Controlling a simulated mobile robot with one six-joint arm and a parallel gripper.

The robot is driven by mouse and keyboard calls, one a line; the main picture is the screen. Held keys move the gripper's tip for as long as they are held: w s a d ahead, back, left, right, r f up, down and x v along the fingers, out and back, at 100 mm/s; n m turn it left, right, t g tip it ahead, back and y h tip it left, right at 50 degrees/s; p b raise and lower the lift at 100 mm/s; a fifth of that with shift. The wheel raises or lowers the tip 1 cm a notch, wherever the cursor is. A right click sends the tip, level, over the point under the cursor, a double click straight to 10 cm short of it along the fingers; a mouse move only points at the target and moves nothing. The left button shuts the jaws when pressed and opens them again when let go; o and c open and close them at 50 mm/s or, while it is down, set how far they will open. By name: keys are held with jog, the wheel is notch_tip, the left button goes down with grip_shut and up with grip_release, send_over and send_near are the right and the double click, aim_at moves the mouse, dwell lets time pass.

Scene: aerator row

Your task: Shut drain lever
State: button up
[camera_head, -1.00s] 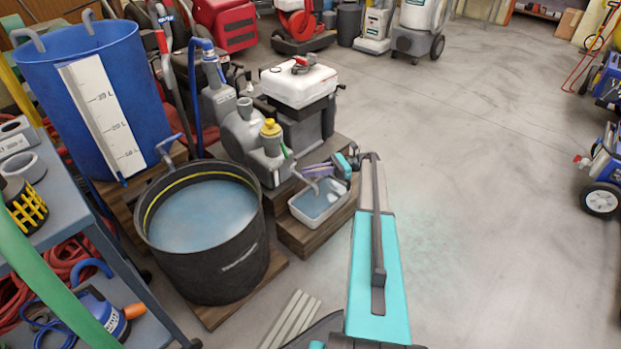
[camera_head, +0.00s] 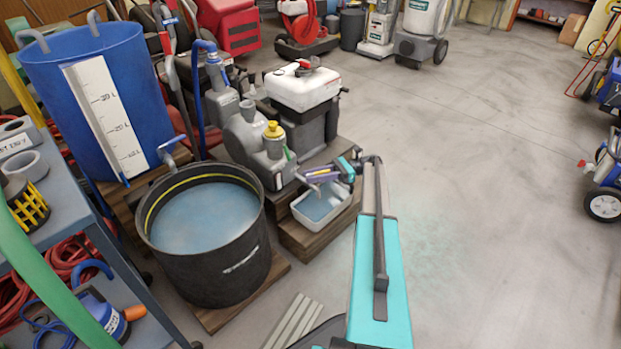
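The blue barrel (camera_head: 135,75) with a white litre scale stands at the left. A small tap with a blue lever (camera_head: 169,142) sticks out at its lower right, tilted up, above the round black tub (camera_head: 225,268) of bluish water. A grey machine (camera_head: 245,140) stands in the middle with a small white basin (camera_head: 303,219) of water before it. My gripper (camera_head: 312,176) is over this basin, beside the machine, pointing left. Its fingers are small and overlap the spout there, so I cannot tell whether they are open or touching anything. No other drain lever shows clearly.
A white-topped tank (camera_head: 301,88) stands behind the grey machine. A grey shelf cart (camera_head: 65,200) with a green hose (camera_head: 40,275) fills the left edge. Pale slats (camera_head: 298,320) lie on the floor near my base.

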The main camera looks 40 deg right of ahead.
jog(key=shift+w+r, duration=0.1)
jog(key=shift+r, duration=0.05)
jog(key=shift+r+p, duration=0.5)
jog(key=shift+p, duration=0.35)
notch_tip(320, 180, up, 3)
jog(key=p, duration=0.3)
jog(key=shift+a+f+p, duration=0.1)
jog(key=shift+f+p, duration=0.1)
jog(key=shift+p, duration=0.1)
jog(key=s+p, duration=0.1)
jog(key=p, duration=0.1)
jog(key=s+a+p, duration=0.1)
jog(key=p, duration=0.1)
jog(key=shift+s+p, duration=0.3)
jog(key=shift+p, duration=0.1)
jog(key=s+a+r+p, duration=0.1)
jog(key=s+a+p, duration=0.5)
jog(key=s+p, duration=0.5)
jog(key=shift+s+a+p, duration=0.15)
jog(key=shift+s+p, duration=0.25)
jog(key=shift+p, duration=0.5)
jog(key=shift+c, duration=0.4)
